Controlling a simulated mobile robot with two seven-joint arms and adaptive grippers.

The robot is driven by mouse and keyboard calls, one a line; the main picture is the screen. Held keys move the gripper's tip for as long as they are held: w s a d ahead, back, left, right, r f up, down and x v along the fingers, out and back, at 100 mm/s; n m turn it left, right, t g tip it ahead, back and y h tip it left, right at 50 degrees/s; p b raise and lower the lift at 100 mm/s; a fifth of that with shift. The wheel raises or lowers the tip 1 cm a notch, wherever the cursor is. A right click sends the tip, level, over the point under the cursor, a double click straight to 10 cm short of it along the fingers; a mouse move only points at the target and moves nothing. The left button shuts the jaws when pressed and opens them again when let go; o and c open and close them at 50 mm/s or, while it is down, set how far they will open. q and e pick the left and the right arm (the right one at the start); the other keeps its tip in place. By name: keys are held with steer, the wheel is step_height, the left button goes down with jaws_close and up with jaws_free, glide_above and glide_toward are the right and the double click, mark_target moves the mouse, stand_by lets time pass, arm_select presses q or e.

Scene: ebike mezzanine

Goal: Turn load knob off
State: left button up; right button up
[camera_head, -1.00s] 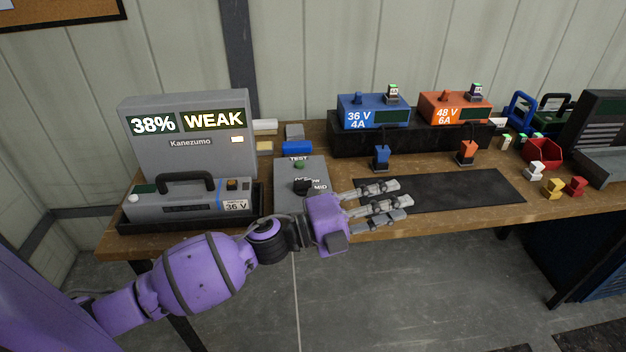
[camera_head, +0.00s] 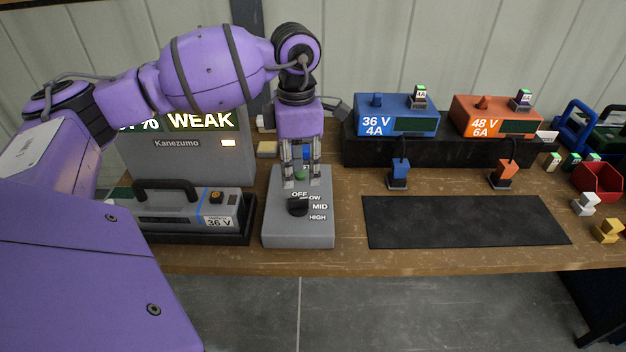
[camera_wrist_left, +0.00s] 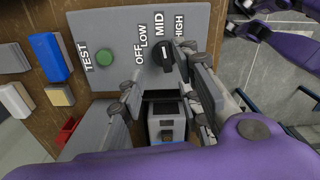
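The load knob (camera_head: 298,207) is a black knob on the grey load box (camera_head: 283,228), marked OFF, LOW, MID and HIGH. It also shows in the left wrist view (camera_wrist_left: 165,57), where its white mark appears to point toward MID.
The tester (camera_head: 190,160) reading WEAK stands left, partly hidden by my arm, with a 36 V battery (camera_head: 180,212) in front. A black mat (camera_head: 460,220) lies right of the box. Blue (camera_head: 397,117) and orange (camera_head: 490,118) chargers stand behind on a black shelf.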

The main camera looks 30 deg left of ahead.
mark_target(298, 199)
arm_select(q)
steer(key=f, duration=0.1)
steer(key=s+f, duration=0.1)
steer(key=f, duration=0.1)
steer(key=shift+s, duration=0.25)
step_height(298, 199, down, 3)
steer(key=shift+w+r, duration=0.15)
steer(key=shift+r, duration=0.05)
steer(key=shift+f+p, duration=0.3)
steer(key=shift+f, duration=0.6)
arm_select(e)
steer(key=s, duration=0.3)
steer(key=shift+d+f, duration=0.1)
steer(key=shift+f, duration=0.15)
arm_select(q)
steer(key=shift+c, duration=0.3)
arm_select(e)
steer(key=shift+s, duration=0.15)
arm_select(q)
jaws_close()
arm_select(e)
steer(key=shift+s+f, duration=0.1)
